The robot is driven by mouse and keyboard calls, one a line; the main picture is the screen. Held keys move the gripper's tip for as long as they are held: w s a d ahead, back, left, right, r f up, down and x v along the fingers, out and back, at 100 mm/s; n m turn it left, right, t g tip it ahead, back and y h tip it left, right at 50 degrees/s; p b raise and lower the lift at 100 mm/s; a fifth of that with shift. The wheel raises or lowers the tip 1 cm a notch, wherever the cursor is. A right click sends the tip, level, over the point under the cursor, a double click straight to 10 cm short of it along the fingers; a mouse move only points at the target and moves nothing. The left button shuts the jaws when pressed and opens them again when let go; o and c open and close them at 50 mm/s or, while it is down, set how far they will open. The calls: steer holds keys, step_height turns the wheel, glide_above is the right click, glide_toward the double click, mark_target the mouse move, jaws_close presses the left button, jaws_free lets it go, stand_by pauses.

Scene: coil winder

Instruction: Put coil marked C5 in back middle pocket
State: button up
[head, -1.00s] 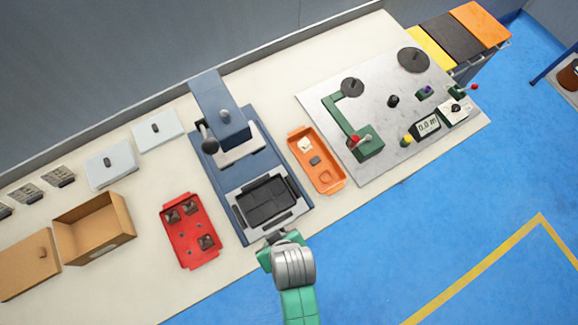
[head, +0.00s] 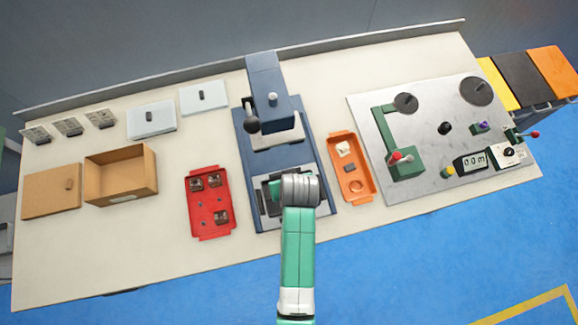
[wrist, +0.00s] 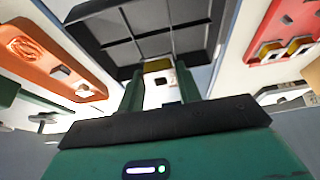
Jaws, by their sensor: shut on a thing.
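My gripper (wrist: 160,90) is shut on a small coil (wrist: 157,66) with a yellow-copper winding, seen between the green fingers in the wrist view. No marking on it can be read. In the wrist view the black pocketed tray (wrist: 107,27) fills the top middle, with the coil in front of it and overlapping its edge. I cannot tell whether the coil touches the tray. In the head view my gripper and wrist (head: 298,190) cover much of that tray, which lies on the blue press base (head: 245,150). The pockets that show in the wrist view look empty.
The blue press head and its black-knobbed lever (head: 252,125) stand behind the tray. A red tray (head: 210,228) with three coils lies left, an orange tray (head: 366,197) with small parts right. An open cardboard box (head: 120,180) and the metal winder plate (head: 420,165) are farther out.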

steer(key=shift+s+x, duration=0.15)
steer(key=shift+x, duration=0.75)
steer(key=shift+s+x, duration=0.15)
steer(key=shift+x, duration=0.7)
steer(key=shift+d+f+b, duration=0.1)
steer(key=shift+f+b, duration=0.05)
steer(key=shift+b, duration=0.15)
steer(key=shift+f+b, duration=0.3)
steer(key=shift+f, duration=0.45)
steer(key=o, duration=0.9)
steer(key=shift+r, duration=0.3)
steer(key=shift+o, duration=0.4)
steer(key=p+v, duration=0.3)
steer(key=v, duration=1)
steer(key=shift+w, duration=0.1)
